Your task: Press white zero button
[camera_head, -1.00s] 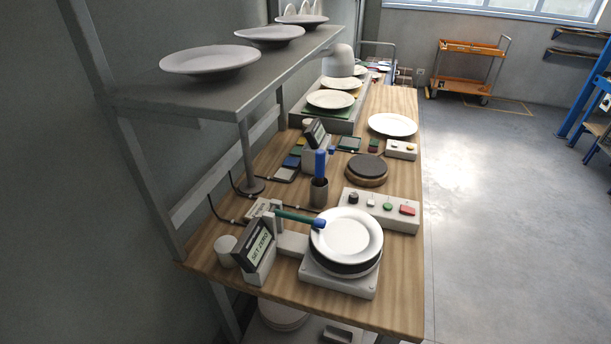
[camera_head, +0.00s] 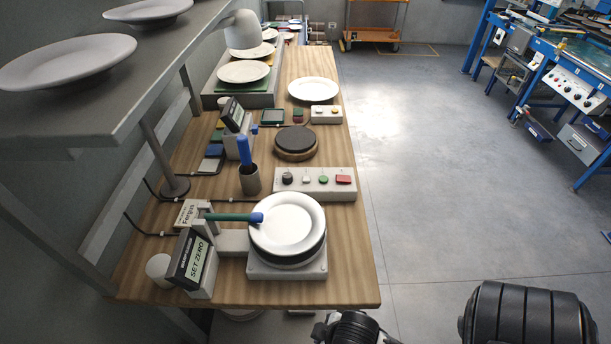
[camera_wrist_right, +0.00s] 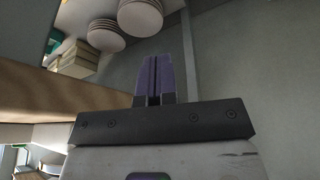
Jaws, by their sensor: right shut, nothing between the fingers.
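A pale control box (camera_head: 331,193) lies on the wooden bench. It carries, left to right, a black knob (camera_head: 287,177), a small white button (camera_head: 306,179), a green button (camera_head: 323,179) and a red button (camera_head: 343,179). Nearer, a scale (camera_head: 287,267) bears a white plate (camera_head: 287,223); its tilted display (camera_head: 196,262) reads "SET ZERO". My right gripper (camera_wrist_right: 152,62) shows in the wrist view with its fingers shut and empty, below shelves and apart from the buttons. In the head view its fingertips do not show. My left gripper is not in view.
A green rod with a blue end (camera_head: 233,217) reaches to the plate's left edge. A shelf with plates (camera_head: 66,62) overhangs the left.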

